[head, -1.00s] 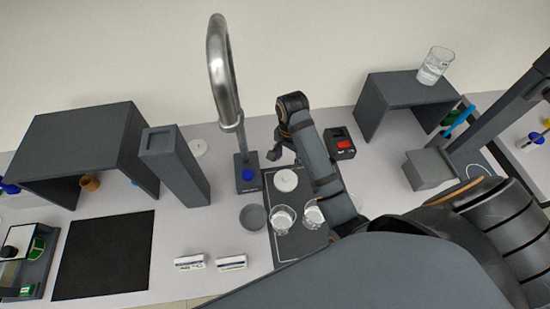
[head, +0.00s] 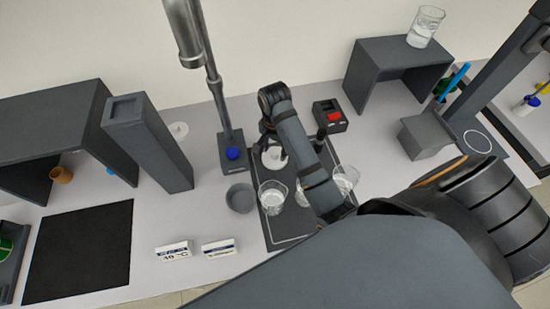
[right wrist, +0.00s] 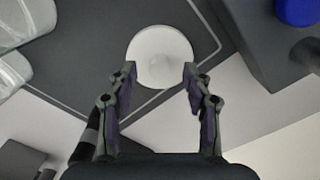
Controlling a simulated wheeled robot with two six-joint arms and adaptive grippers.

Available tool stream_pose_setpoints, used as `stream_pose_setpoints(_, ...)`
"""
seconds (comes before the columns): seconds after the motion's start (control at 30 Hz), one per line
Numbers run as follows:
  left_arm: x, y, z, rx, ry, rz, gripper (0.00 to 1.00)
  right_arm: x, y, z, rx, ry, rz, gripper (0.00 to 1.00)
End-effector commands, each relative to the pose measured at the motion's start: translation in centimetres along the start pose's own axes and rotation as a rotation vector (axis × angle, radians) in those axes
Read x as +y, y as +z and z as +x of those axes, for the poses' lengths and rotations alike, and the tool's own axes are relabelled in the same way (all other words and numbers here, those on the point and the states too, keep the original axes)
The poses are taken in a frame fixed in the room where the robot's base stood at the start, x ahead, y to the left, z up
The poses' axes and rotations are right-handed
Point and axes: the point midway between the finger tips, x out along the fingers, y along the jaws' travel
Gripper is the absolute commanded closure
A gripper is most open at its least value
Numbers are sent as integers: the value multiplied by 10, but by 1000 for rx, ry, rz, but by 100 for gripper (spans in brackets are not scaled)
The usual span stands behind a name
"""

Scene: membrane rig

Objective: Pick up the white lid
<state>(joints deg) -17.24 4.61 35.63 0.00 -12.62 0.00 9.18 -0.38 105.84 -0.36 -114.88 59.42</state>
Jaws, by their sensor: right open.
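The white lid (head: 273,160) is a round disc with a small knob, lying on the dark mat (head: 277,236) near the mat's back edge. It also shows in the right wrist view (right wrist: 160,54), lying just beyond and partly between the fingertips. My right gripper (head: 277,147) is open above the lid and partly covers it in the head view. In the right wrist view my right gripper (right wrist: 160,76) has one finger on each side of the lid's near part, with nothing held. My left gripper is not in view.
Glass beakers (head: 271,197) stand on the mat in front of the lid, partly behind my arm. A grey bowl (head: 240,198) is left of the mat. A stand with a tall metal column (head: 222,115) rises behind left. A black box with a red top (head: 331,117) is behind right.

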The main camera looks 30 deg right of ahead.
Motion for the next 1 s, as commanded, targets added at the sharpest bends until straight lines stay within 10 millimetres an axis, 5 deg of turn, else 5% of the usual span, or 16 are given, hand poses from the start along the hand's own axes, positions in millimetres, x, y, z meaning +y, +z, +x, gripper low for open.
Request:
stream_pose_setpoints(0.07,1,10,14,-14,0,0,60,1,0,18,0,2,0,50)
stream_pose_setpoints(0.3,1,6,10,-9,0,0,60,1,0,16,0,3,0,51)
stream_pose_setpoints(0.63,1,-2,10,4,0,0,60,1,0,16,0,3,0,95)
stream_pose_setpoints(1.0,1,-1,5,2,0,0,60,1,0,11,0,3,0,95)
